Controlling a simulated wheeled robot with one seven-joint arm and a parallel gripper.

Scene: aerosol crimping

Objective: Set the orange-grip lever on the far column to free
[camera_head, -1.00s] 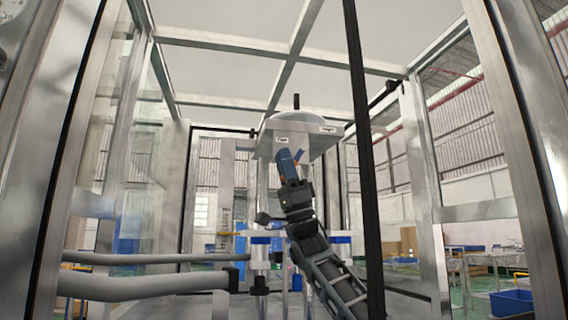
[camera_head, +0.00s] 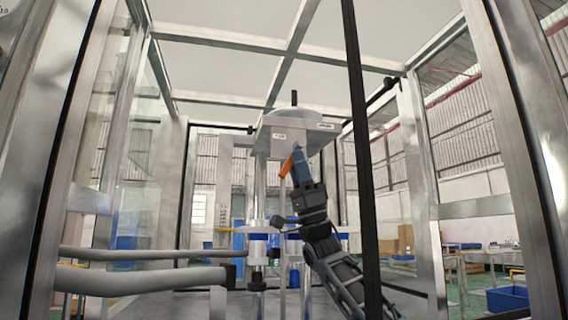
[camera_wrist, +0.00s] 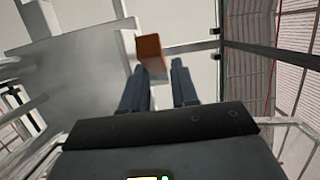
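The orange grip (camera_head: 285,167) of the lever shows just under the plate at the column top, left of my gripper's blue fingers. In the wrist view the orange grip (camera_wrist: 151,53) is a block near the fingertips, closer to the left finger. My gripper (camera_head: 299,152) points up under the plate. Its two fingers stand apart in the wrist view (camera_wrist: 158,65), with a gap between them and nothing clearly clamped. Whether a finger touches the grip I cannot tell. The lever's pivot is hidden.
The grey plate (camera_head: 270,140) carries small white labels, too small to read. Bright vertical columns (camera_head: 259,190) stand below it, with a blue-and-white collar (camera_head: 257,236). A dark upright post (camera_head: 362,150) stands right of my arm. Metal frame posts enclose the space.

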